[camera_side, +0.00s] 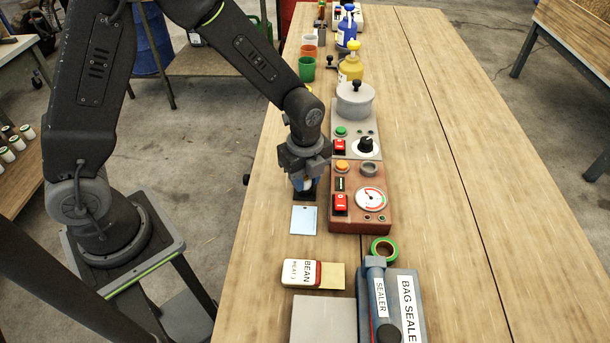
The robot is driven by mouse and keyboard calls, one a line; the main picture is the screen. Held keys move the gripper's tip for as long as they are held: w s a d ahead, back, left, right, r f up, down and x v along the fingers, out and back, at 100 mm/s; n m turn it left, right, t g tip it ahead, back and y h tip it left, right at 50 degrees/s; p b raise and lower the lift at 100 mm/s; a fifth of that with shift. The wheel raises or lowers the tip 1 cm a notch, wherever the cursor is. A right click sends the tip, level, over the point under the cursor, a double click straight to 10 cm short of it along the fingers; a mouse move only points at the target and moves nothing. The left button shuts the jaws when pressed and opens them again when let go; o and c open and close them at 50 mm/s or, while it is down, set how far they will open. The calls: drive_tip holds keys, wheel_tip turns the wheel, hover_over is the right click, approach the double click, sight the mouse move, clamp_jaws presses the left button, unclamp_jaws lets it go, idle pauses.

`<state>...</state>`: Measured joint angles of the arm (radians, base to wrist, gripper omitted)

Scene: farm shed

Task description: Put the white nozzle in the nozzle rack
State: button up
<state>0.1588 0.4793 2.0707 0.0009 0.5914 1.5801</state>
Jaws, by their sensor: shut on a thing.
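My gripper (303,183) points down at the left side of the table, just left of the red-brown control box. It is shut on a small pale thing between its blue-tinted fingertips, which looks like the white nozzle (307,184). The fingers hide most of it. A small black piece (313,196) lies under and beside the fingertips and may be the nozzle rack. I cannot tell whether the nozzle touches it or sits in it.
The red-brown box (375,212) with gauge and buttons is close on the right. A grey box with a pot (355,103) stands behind it. The table's right side is clear.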

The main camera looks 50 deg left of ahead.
idle(0.3)
drive_tip(key=o, duration=1.6)
drive_tip(key=shift+r, duration=4)
